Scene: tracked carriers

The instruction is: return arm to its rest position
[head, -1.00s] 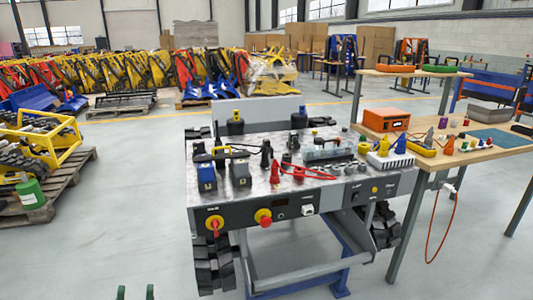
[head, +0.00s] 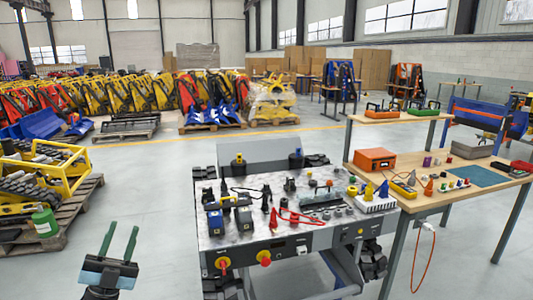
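My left gripper (head: 119,243) shows at the lower left of the head view, with two green fingers pointing up and a clear gap between them. It is open and empty, over bare floor to the left of the tracked carrier (head: 213,242). It touches nothing that I can see. My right gripper and arm are outside the view.
The carrier's top holds blue-and-black blocks (head: 216,221), red cable and several small parts. A wooden workbench (head: 437,200) with an orange box (head: 374,160) stands at right. A pallet with a yellow frame (head: 75,175) and green canister (head: 45,221) is at left. Floor between is clear.

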